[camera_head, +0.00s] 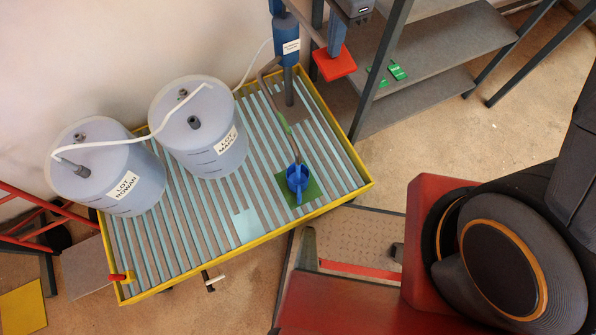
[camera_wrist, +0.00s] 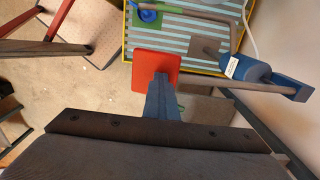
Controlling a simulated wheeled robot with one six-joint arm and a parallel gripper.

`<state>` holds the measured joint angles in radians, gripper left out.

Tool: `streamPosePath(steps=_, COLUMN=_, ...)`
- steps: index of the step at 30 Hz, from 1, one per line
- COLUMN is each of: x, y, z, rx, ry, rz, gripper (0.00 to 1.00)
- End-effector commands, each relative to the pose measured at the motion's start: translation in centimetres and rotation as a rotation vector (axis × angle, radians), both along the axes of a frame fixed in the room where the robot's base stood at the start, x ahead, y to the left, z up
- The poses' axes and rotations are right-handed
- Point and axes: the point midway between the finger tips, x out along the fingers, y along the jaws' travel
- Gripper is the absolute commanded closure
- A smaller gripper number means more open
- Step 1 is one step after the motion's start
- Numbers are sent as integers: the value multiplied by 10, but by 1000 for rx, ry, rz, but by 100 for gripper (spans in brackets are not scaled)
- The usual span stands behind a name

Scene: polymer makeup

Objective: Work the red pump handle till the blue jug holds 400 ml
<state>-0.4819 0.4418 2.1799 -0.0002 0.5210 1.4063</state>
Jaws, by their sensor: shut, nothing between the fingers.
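The red pump handle (camera_head: 341,67) is a flat square paddle on a grey lever (camera_wrist: 225,88) from the blue pump (camera_head: 288,40). In the wrist view, the paddle (camera_wrist: 146,66) lies under my fingertips. My gripper (camera_head: 334,53) is shut and empty, its blue fingers (camera_wrist: 161,76) pointing down at the paddle's top. I cannot tell whether they touch it. The blue jug (camera_head: 297,178) stands upright on a green square (camera_head: 310,192) near the front right of the yellow-rimmed tray, below the pump's spout hose. Its level cannot be read. The jug also shows in the wrist view (camera_wrist: 147,14).
Two drums, LOT NOWAN (camera_head: 110,180) and LOT MAPLE (camera_head: 200,135), stand on the slatted tray (camera_head: 120,275), with white hoses. A grey shelf rack (camera_head: 440,45) stands close beside the paddle, with green pieces (camera_head: 397,72) on it. Floor (camera_wrist: 70,85) is open beside the tray.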

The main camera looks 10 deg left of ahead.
Motion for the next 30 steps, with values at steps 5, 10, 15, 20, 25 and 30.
streamPosePath(steps=5, x=1, y=1, z=-9, rx=2, ry=-2, rz=0, gripper=100)
streamPosePath(steps=10, x=1, y=1, z=-16, rx=2, ry=-3, rz=0, gripper=100)
streamPosePath(steps=15, x=1, y=1, z=-24, rx=2, ry=-2, rz=0, gripper=100)
streamPosePath(steps=20, x=1, y=1, z=-31, rx=2, ry=-2, rz=0, gripper=100)
streamPosePath(steps=25, x=2, y=1, z=-39, rx=2, ry=-5, rz=0, gripper=100)
streamPosePath(steps=30, x=2, y=1, z=-46, rx=2, ry=-5, rz=0, gripper=100)
